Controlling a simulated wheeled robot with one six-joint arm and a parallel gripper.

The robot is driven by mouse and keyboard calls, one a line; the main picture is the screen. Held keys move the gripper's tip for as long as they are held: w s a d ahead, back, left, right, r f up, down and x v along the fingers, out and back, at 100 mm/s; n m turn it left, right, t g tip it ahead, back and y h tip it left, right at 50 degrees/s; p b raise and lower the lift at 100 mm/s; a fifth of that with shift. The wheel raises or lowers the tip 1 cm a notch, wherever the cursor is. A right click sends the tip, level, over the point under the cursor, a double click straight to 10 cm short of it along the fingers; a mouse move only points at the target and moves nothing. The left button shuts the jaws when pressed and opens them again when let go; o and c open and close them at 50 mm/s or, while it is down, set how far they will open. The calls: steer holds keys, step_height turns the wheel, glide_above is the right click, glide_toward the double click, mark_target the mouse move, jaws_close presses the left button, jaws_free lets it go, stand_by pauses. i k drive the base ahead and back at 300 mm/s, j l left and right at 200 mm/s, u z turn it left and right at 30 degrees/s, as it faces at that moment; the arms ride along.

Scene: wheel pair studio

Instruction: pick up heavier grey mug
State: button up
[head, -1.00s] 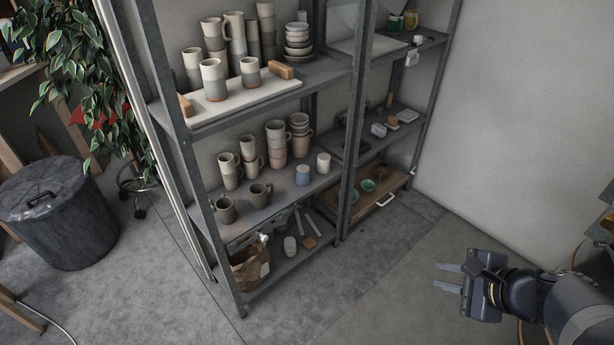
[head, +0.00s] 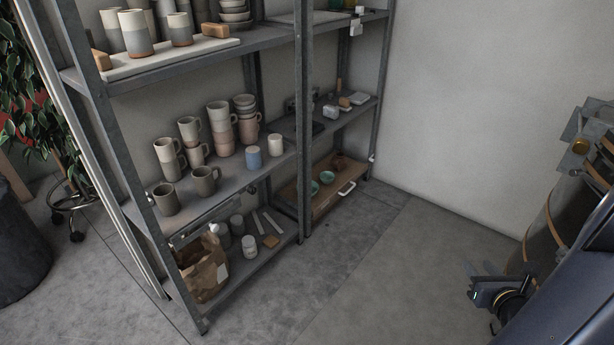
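Two dark grey mugs stand upright at the front left of the middle shelf. The left grey mug (head: 165,199) is near the shelf post, and the right grey mug (head: 205,181) stands beside it with its handle to the right. I cannot tell from sight which is heavier. My gripper (head: 478,271) is at the lower right, over the floor and well away from the shelf. Its fingers are apart and nothing shows between them.
A paper bag (head: 203,268) sits below. The floor (head: 345,270) before the shelf is clear.

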mark_target(202, 177)
steer(key=i+j+u, duration=0.1)
steer(key=u, duration=0.35)
steer(key=i+j+u, duration=0.1)
steer(key=u, duration=0.35)
steer(key=i+j+u, duration=0.15)
steer(key=u, duration=0.35)
steer(key=i+j, duration=0.1)
steer(key=i, duration=0.35)
steer(key=i+j, duration=0.1)
steer(key=i, duration=0.4)
